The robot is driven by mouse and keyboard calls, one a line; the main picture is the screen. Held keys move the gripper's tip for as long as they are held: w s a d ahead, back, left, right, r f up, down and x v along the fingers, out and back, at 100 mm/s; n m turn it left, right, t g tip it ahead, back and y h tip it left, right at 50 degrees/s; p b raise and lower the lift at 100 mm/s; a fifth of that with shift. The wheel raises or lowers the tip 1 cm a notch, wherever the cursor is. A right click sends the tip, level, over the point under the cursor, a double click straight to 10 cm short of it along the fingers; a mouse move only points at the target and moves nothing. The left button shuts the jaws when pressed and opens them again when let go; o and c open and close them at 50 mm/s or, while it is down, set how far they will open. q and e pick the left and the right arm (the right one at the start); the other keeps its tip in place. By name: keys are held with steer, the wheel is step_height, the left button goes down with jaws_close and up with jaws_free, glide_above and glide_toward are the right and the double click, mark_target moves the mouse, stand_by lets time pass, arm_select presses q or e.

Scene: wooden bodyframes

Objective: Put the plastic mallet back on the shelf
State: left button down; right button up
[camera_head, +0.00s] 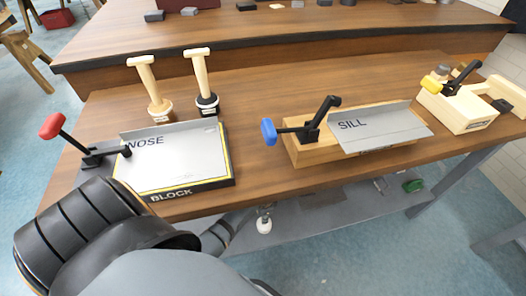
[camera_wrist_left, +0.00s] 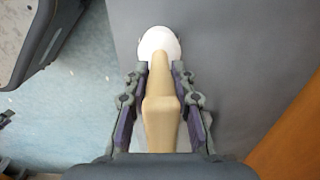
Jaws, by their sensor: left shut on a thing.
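In the left wrist view my left gripper (camera_wrist_left: 160,88) is shut on the pale wooden handle (camera_wrist_left: 160,125) of a mallet. The mallet's white plastic head (camera_wrist_left: 159,43) shows beyond the fingertips, over the grey shelf (camera_wrist_left: 235,60). In the head view a white rounded head (camera_head: 264,225), apparently this mallet's, shows just below the front edge of the workbench, over the grey lower shelf (camera_head: 330,221). My left arm covers most of the gripper there. I cannot tell whether the head touches the shelf. My right gripper is not in view.
The workbench top (camera_head: 265,85) overhangs the shelf. It carries the NOSE block (camera_head: 175,160), the SILL block (camera_head: 375,130), another clamp block (camera_head: 465,105) and two standing mallets (camera_head: 150,85) (camera_head: 203,80). A green item (camera_head: 413,186) lies on the shelf to the right.

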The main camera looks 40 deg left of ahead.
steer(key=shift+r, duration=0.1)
arm_select(q)
steer(key=c, duration=1.1)
jaws_free()
steer(key=shift+f, duration=0.15)
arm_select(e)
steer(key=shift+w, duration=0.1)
arm_select(q)
steer(key=shift+r, duration=0.25)
step_height(320, 180, up, 7)
steer(key=p, duration=0.3)
steer(key=shift+r, duration=0.15)
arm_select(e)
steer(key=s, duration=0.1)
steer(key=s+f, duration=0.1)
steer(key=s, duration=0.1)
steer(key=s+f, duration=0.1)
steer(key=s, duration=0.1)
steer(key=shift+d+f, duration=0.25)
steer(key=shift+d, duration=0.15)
